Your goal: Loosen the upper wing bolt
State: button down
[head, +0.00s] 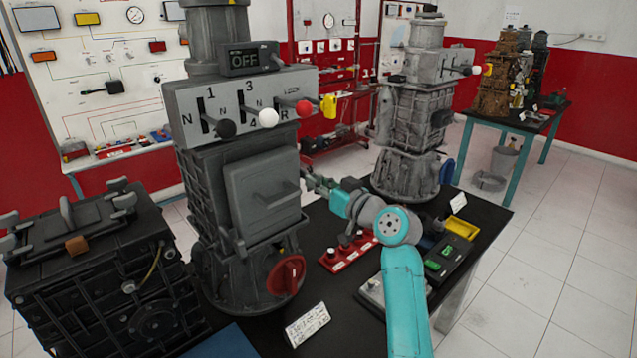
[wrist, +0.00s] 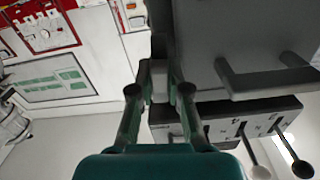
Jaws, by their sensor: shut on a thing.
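The gearbox trainer (head: 235,185) stands upright on the black table, with a grey cover plate and bar handle on its front. My gripper (head: 308,182) reaches its right side from the right, level with the cover. In the wrist view my gripper (wrist: 160,90) is shut on a small light grey piece, which I take as the upper wing bolt (wrist: 158,80), at the edge of the dark housing. In the head view the fingers and housing edge mostly hide this bolt.
Shift levers with black, white and red knobs (head: 303,109) stick out above my gripper, beside a yellow part (head: 328,106). A red handwheel (head: 286,275) is below. A red strip (head: 350,252) lies under my arm. A second trainer (head: 412,130) stands behind.

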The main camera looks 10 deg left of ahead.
jog(key=shift+a+r+n, duration=0.15)
jog(key=shift+r+n, duration=0.05)
jog(key=shift+n, duration=0.3)
dwell(0.3)
jog(key=c, duration=1.1)
grip_release()
jog(key=shift+w+a+f, duration=0.1)
jog(key=shift+d+f, duration=0.1)
jog(key=shift+d, duration=0.25)
jog(key=v, duration=1.1)
jog(key=shift+s+d, duration=0.1)
jog(key=shift+s, duration=0.25)
